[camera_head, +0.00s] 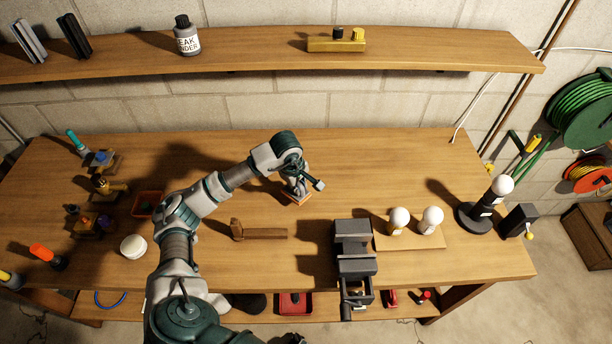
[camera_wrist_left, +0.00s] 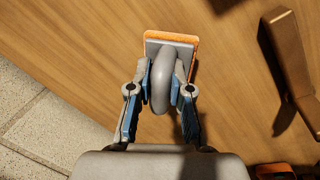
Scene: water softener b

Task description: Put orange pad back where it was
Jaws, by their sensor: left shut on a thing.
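The orange pad (camera_head: 297,200) has a grey back and a grey handle. It is at the middle of the wooden workbench (camera_head: 350,150), under my left gripper (camera_head: 296,187). In the left wrist view the pad's orange edge (camera_wrist_left: 172,36) shows beyond the grey handle. My left gripper (camera_wrist_left: 163,88) is shut on the handle, with a blue-lined finger on each side. The pad's face is turned down toward the bench; I cannot tell whether it touches the wood. My right gripper is not in view.
A wooden mallet-like tool (camera_head: 262,233) lies in front of the pad. A dark vise (camera_head: 354,246) stands at the front edge, with bulbs (camera_head: 399,219) on a board beside it. A red tray (camera_head: 147,205) and several tools are at left. The back right of the bench is clear.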

